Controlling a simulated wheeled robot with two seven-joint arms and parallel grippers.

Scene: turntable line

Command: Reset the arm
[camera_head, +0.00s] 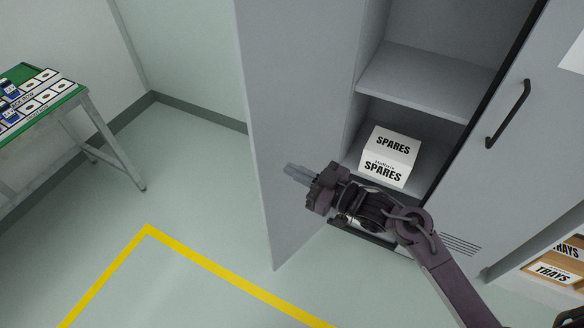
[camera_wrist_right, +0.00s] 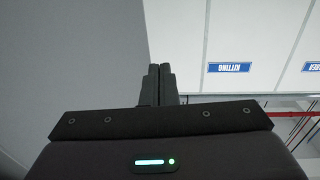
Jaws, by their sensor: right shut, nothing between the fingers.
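My right arm comes in from the lower right of the head view. My right gripper (camera_head: 298,174) is shut and empty, pointing left in front of the open grey cabinet door (camera_head: 285,110). In the right wrist view the two dark fingers (camera_wrist_right: 158,84) are together with nothing between them. My left gripper is in neither view.
An open grey cabinet holds a white box labelled SPARES (camera_head: 390,157) on a lower shelf, right of my gripper. A closed door with a black handle (camera_head: 508,113) is on the right. A green-topped table (camera_head: 75,92) stands far left. Yellow-lined floor is clear.

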